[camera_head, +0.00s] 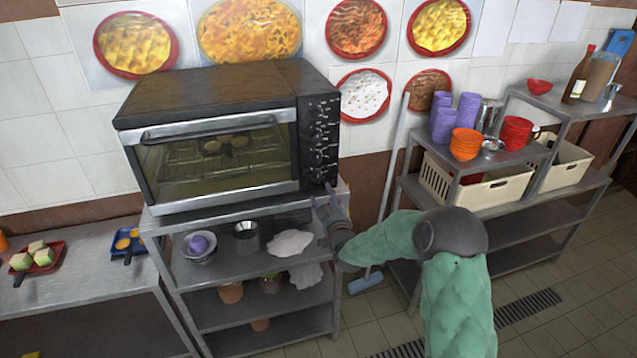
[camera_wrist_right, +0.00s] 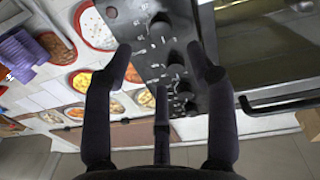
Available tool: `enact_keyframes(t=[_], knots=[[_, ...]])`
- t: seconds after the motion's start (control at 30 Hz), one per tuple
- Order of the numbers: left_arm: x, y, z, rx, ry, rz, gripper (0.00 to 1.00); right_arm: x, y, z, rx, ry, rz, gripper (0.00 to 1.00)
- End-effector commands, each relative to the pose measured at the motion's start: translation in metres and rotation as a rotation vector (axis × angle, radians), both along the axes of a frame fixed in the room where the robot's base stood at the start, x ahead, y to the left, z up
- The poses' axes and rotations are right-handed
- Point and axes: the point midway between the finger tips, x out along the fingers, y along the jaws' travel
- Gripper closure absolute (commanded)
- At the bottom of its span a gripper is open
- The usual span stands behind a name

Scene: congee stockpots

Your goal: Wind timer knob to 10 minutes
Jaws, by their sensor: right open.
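The oven (camera_head: 220,92) stands on a metal shelf unit, with its dark control panel (camera_head: 320,135) at the right of its glass door. Several dark knobs run along the panel; which one is the timer knob I cannot tell, as the markings are too small. In the right wrist view the panel (camera_wrist_right: 150,45) lies beyond my fingers, and one knob (camera_wrist_right: 175,66) shows between them. My right gripper (camera_head: 325,197) is open and empty by the panel's lower end. Its spread fingers also show in the wrist view (camera_wrist_right: 164,62), apart from the knobs. My left gripper is out of view.
The shelf (camera_head: 220,277) below the oven holds bowls and a white cloth (camera_head: 290,243). A mop handle (camera_head: 394,160) leans at the wall right of my gripper. A metal rack (camera_head: 540,215) with cups, bowls and cream baskets stands further right. A side counter (camera_head: 70,275) is at left.

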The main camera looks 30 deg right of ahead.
Motion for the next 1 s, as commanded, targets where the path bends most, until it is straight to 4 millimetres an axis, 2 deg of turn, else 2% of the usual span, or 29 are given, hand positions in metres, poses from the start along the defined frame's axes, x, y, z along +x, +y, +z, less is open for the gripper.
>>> enact_keyframes(t=[0.3, 0.5, 0.7, 1.0], knots=[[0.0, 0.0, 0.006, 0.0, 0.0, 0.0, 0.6, 0.049, -0.014, 0.0, 0.002, 0.0, 0.001, 0.43], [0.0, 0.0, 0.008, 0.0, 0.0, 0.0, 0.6, 0.071, -0.021, 0.0, 0.002, 0.001, 0.001, 0.43], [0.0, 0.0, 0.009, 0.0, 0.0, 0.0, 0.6, 0.08, -0.023, 0.0, 0.002, 0.001, 0.001, 0.43], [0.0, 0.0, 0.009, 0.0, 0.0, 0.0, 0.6, 0.081, -0.024, 0.0, 0.002, 0.001, 0.001, 0.43]])
